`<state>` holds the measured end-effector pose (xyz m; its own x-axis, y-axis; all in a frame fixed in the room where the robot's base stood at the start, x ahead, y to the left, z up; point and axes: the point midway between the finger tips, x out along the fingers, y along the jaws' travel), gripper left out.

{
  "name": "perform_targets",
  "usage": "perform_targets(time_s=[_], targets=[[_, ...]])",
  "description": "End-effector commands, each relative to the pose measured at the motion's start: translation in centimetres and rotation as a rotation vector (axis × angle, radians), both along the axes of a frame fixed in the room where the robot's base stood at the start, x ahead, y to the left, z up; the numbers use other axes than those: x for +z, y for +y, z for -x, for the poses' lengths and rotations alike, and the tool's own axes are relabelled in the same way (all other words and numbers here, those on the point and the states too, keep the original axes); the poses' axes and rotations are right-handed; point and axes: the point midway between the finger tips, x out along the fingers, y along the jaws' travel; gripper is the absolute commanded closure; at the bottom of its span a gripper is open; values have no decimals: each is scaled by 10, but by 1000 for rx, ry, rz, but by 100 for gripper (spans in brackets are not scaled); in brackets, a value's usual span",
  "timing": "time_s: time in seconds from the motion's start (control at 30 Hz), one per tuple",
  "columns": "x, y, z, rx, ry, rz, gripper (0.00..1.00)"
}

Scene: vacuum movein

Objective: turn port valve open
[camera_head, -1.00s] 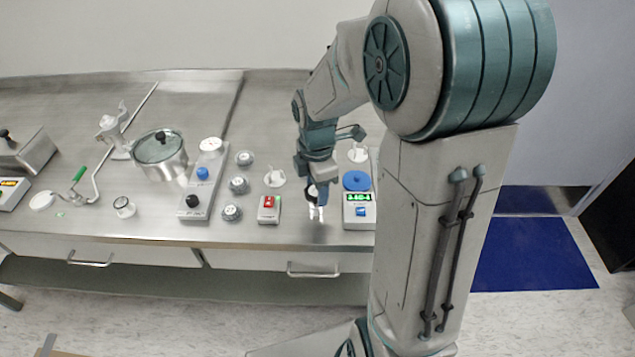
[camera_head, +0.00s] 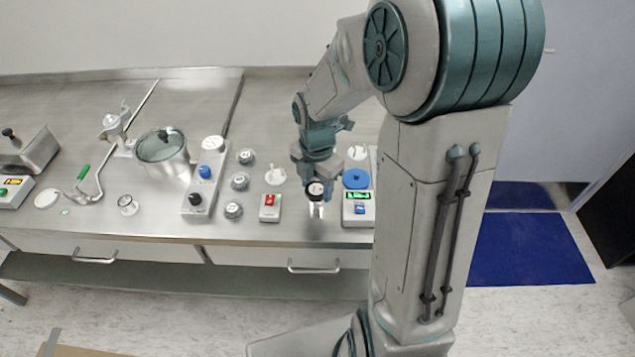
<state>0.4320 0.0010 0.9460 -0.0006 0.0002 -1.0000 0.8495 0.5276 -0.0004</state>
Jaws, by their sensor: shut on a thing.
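My gripper (camera_head: 316,188) is at the front right of the steel bench, pointing down. It is shut on a small round dark-rimmed piece (camera_head: 316,190) with a pale face; bright prongs show just below it. I cannot tell exactly what this piece is, or whether it touches the bench. A green-handled lever (camera_head: 83,172) on a bent metal tube stands at the left of the bench, far from my gripper. It may be the port valve, but I cannot tell. The pot with a glass lid (camera_head: 160,147) stands to the right of the tube.
A red-button box (camera_head: 270,207) lies left of my gripper and a box with a green display (camera_head: 358,208) lies close on its right. Several round knobs (camera_head: 239,182) and a grey control strip (camera_head: 205,180) stand further left.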

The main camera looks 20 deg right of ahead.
Motion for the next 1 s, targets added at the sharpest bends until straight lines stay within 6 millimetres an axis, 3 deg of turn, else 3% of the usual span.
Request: perform_targets(time_s=[0.23,0.27,0.3,0.33,0.67,0.83,1.0], targets=[[1,0,0,0,-1,0,74],[1,0,0,0,-1,0,43],[1,0,0,0,-1,0,32],[1,0,0,-1,-1,0,30],[4,0,-1,-2,-1,0,30],[27,0,-1,-4,-6,1,30],[67,0,-2,-2,-8,1,30]])
